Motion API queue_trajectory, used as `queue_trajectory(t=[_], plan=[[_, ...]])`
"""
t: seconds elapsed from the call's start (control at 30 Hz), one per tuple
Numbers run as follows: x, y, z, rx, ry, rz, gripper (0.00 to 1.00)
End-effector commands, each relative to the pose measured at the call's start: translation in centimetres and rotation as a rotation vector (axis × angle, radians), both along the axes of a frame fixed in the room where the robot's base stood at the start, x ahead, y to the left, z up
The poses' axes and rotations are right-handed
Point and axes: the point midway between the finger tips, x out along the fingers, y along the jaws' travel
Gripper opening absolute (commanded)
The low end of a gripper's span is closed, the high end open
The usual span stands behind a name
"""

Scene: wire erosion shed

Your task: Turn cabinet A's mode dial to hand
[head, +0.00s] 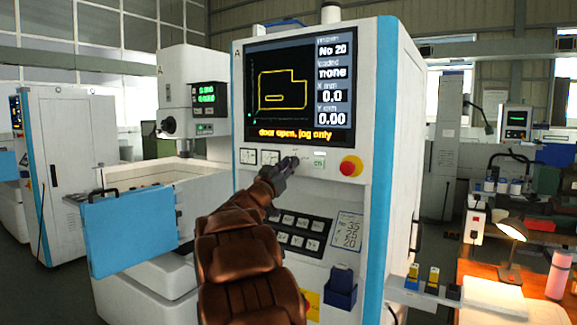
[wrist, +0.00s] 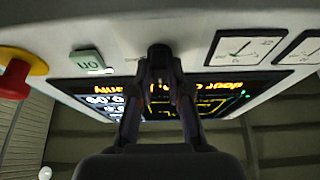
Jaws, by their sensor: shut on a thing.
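Cabinet A (head: 379,120) is the white and blue cabinet in the middle of the head view, with an "A" at its panel's top left. Its screen (head: 284,88) reads "door open, jog only". My gripper (head: 289,163) is at the row of controls below the screen. In the wrist view my gripper (wrist: 160,72) has its fingertips closed on the dark mode dial (wrist: 159,50). The fingers hide much of the dial, and I cannot tell which mark it points to.
Right of the dial in the head view are a green "on" button (head: 319,159) and a red stop button (head: 350,166) on a yellow base. Two small gauges sit to its left. A keypad (head: 299,231) and a blue holder (head: 341,287) are below. A blue door (head: 130,232) stands at left.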

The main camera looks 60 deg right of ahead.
Motion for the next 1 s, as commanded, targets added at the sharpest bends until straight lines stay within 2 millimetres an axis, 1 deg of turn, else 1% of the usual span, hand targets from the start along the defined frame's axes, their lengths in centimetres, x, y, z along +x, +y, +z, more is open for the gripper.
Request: queue_trajectory(t=[0.17,0.37,1.0], plan=[[0.16,0.1,0.0,0.003,-0.064,0.002,0.0],[0.31,0.11,-0.11,0.011,-0.203,0.003,0.0],[0.51,0.12,0.06,0.036,-0.807,0.0,0.0]])
